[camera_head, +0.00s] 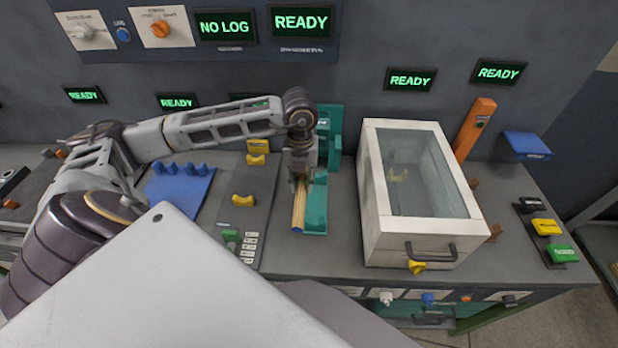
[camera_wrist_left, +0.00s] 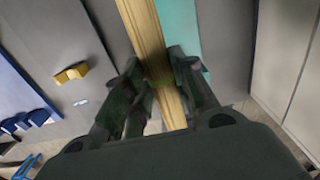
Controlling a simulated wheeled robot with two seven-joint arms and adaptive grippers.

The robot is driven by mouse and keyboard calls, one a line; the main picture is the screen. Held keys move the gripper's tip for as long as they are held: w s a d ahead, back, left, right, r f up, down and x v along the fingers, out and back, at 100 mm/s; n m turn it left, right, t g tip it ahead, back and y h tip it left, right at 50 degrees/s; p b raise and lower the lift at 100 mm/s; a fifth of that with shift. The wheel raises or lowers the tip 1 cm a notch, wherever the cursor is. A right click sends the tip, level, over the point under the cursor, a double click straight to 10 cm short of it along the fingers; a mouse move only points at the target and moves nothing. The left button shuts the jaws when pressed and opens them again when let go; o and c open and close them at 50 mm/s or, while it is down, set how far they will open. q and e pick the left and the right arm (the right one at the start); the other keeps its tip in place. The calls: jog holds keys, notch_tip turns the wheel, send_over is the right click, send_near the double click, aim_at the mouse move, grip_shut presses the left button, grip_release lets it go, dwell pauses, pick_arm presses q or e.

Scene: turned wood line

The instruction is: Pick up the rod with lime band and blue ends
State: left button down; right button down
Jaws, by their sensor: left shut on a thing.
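The rod (camera_head: 299,212) is a pale wooden stick with a blue near end in the head view. It lies lengthwise along the left edge of the teal fixture (camera_head: 317,209). My left gripper (camera_head: 300,182) is above its far part and shut on it. In the left wrist view the rod (camera_wrist_left: 147,35) runs between the fingers of the left gripper (camera_wrist_left: 160,88), with a faint greenish patch at the fingers. The lime band and far end cannot be made out in the head view. My right gripper is not in view.
A white box with a glass lid (camera_head: 425,180) stands close on the right. Yellow rests (camera_head: 243,201) sit on a dark plate to the left, beside a blue rack (camera_head: 178,190). An orange post (camera_head: 474,128) stands behind the box. Green-lit displays line the back panel.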

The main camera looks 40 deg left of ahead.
pick_arm(q)
jog(key=s+a+p, duration=0.2)
jog(key=s+p, duration=0.1)
jog(key=s, duration=0.4)
jog(key=s+a+p, duration=0.2)
jog(key=s+p, duration=0.1)
jog(key=s, duration=0.3)
jog(key=shift+s+a, duration=0.35)
dwell(1.8)
jog(key=shift+m, duration=0.3)
dwell(0.8)
